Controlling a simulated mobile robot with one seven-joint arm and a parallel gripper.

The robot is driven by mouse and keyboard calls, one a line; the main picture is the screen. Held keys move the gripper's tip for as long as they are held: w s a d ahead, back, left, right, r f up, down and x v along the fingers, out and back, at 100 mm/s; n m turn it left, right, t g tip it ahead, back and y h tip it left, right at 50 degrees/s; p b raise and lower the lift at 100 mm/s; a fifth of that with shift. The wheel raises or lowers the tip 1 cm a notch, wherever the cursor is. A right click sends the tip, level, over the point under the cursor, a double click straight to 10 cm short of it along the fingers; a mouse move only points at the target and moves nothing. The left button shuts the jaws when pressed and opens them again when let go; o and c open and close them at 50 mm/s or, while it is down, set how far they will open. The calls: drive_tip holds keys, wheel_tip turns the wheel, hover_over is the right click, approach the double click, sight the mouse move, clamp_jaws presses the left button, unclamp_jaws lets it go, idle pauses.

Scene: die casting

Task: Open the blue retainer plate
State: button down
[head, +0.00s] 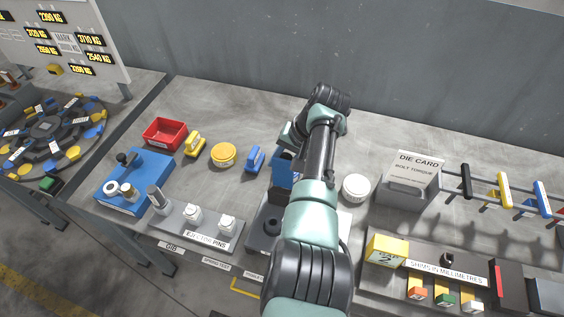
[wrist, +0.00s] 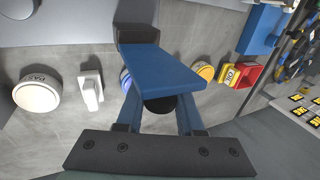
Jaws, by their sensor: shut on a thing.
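The blue retainer plate (wrist: 175,72) fills the middle of the wrist view, with a dark block (wrist: 138,32) at its far end. In the head view a blue part of it (head: 282,172) shows left of my arm, the rest hidden behind the arm. My gripper (wrist: 160,104) is at the plate's near edge, shut on a black knob there that shows between the two blue fingers. The fingertips are partly covered by the plate. In the head view my arm hides the gripper. I cannot tell the plate's exact angle.
Left of the arm are a blue handle (head: 255,159), yellow round tin (head: 223,155), red bin (head: 165,134) and ejector pin tray (head: 197,226). Right are a white round tin (head: 355,188), a die card stand (head: 412,182) and a shim tray (head: 445,270). Bare bench lies behind.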

idle(0.3)
drive_tip(key=c, duration=0.6)
unclamp_jaws()
drive_tip(key=shift+o, duration=0.2)
drive_tip(key=v, duration=1.3)
drive_tip(key=shift+b, duration=0.4)
drive_tip(key=shift+w, duration=0.15)
